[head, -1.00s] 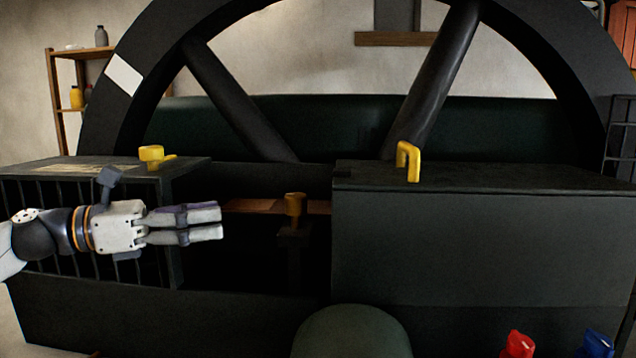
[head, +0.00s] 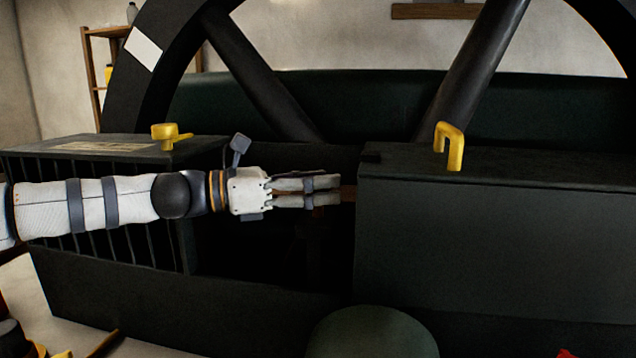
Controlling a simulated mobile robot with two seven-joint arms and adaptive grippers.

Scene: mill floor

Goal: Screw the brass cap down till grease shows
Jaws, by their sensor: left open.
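My left gripper (head: 338,190) reaches in from the left, level, into the dark gap between the two dark housings. Its fingers point right and are open, with a narrow space between them. The brass cap is hidden at this moment, behind or between the fingers; I cannot tell which, nor whether they touch it. The post below the gripper is only a faint dark shape. No grease can be made out. My right gripper is out of view.
A large spoked wheel (head: 262,85) rises behind. A rounded dark green dome (head: 372,335) stands in front.

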